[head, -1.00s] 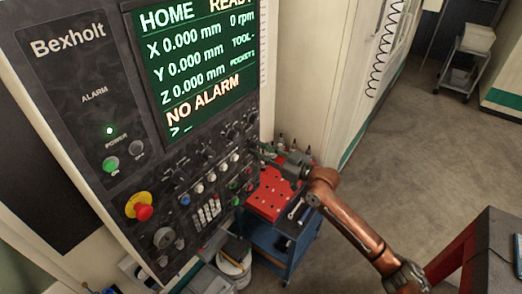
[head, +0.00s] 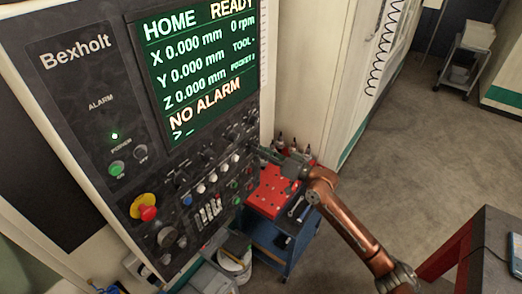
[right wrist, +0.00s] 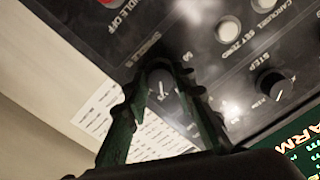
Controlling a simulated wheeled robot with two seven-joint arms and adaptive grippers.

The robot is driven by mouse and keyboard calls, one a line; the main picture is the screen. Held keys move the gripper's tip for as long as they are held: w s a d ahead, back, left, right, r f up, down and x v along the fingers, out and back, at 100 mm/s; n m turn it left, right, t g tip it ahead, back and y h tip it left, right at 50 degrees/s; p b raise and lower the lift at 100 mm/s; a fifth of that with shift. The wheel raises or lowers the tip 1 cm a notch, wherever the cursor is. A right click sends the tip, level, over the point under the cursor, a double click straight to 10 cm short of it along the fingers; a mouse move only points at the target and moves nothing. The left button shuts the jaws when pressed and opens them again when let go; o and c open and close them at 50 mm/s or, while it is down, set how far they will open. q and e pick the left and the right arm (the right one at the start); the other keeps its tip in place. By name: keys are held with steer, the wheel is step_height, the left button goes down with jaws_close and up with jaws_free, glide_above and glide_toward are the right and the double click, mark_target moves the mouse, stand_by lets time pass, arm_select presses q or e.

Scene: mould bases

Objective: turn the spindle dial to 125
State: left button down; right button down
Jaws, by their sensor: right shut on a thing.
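The spindle dial (right wrist: 162,84) is a dark round knob with a white mark, beside a partly covered label on the black panel in the right wrist view. My right gripper (right wrist: 167,68) has its two green fingers closed around this dial, one on each side. In the head view my right gripper (head: 254,148) reaches the right edge of the control panel (head: 75,80), and the dial itself cannot be made out behind the fingers. The number the dial points to cannot be read. My left gripper is out of view.
A step knob (right wrist: 272,85) and white buttons (right wrist: 228,31) sit close to the dial. The screen (head: 200,60) reads NO ALARM and 0 rpm. A red emergency stop (head: 147,213) is at lower left. A blue cart with a red top (head: 268,198) stands below my right arm.

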stand_by(0.4)
steer(key=c, duration=1.6)
jaws_free()
steer(key=v, duration=1.2)
